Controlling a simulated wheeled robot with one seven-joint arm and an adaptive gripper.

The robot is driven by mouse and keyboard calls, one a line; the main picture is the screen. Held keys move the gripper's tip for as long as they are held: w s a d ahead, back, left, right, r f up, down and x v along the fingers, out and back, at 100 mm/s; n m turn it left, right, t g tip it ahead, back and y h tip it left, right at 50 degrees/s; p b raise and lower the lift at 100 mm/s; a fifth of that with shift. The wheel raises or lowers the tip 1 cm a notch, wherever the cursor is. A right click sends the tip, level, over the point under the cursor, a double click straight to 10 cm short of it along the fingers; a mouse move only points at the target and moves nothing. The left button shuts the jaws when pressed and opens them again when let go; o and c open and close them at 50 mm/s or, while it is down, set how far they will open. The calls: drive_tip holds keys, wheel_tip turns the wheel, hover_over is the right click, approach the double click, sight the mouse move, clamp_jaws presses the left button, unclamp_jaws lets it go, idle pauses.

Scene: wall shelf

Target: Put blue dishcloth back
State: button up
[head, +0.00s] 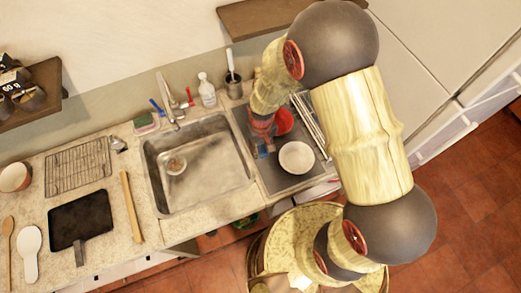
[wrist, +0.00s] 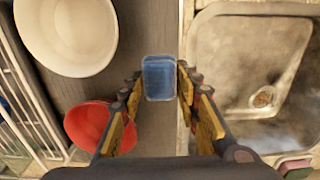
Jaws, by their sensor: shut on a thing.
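The blue dishcloth (wrist: 159,78) shows in the wrist view as a small blue rounded block with a pale rim. My gripper (wrist: 160,92) is shut on it, with one yellow finger on each side. In the head view the dishcloth (head: 262,153) is a small blue patch at the lower end of my gripper (head: 263,132), above the grey drainboard (head: 285,182) right of the sink. My arm comes down from the upper right. I cannot tell whether the dishcloth touches the board.
A red bowl (head: 284,121) and a white bowl (head: 296,158) stand close by on the drainboard, beside a white rack (head: 309,124). The empty sink (head: 205,170) lies left. A spray bottle (head: 207,90), utensil cup (head: 234,87) and faucet (head: 168,100) stand behind. A wooden shelf (head: 240,19) hangs above.

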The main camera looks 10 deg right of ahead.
sight(260, 151)
drive_tip(key=shift+w+f, duration=0.85)
drive_tip(key=shift+f, duration=0.2)
drive_tip(key=shift+w+f, duration=0.1)
drive_tip(key=shift+f, duration=1.5)
drive_tip(key=shift+f, duration=0.1)
drive_tip(key=o, duration=1)
